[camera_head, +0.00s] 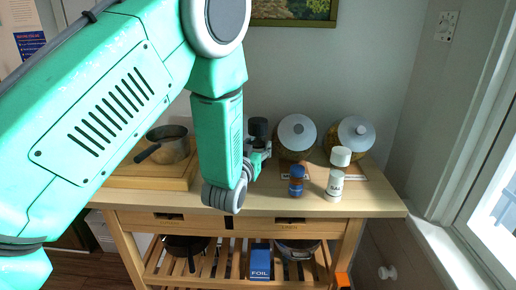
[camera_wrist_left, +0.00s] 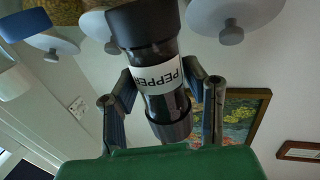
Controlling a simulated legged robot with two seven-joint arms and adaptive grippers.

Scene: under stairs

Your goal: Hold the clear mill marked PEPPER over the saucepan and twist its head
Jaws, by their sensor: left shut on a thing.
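The pepper mill (camera_head: 258,128) has a dark head and shows partly behind my left arm in the head view. In the left wrist view the mill (camera_wrist_left: 160,78) has a white band marked PEPPER and dark ends. My left gripper (camera_head: 262,152) is shut around it; its fingers lie on both sides of the mill in the wrist view (camera_wrist_left: 163,100). The mill looks roughly upright; whether its base is clear of the table is hidden. The saucepan (camera_head: 170,148) stands to the left on a wooden board (camera_head: 150,180), apart from the mill. My right gripper is not in view.
A white mill marked SALT (camera_head: 335,183) and a small blue-capped bottle (camera_head: 296,182) stand right of my gripper. Two lidded jars (camera_head: 297,135) (camera_head: 355,135) stand behind them. The wooden table's (camera_head: 375,205) front right corner is clear. A wall rises behind.

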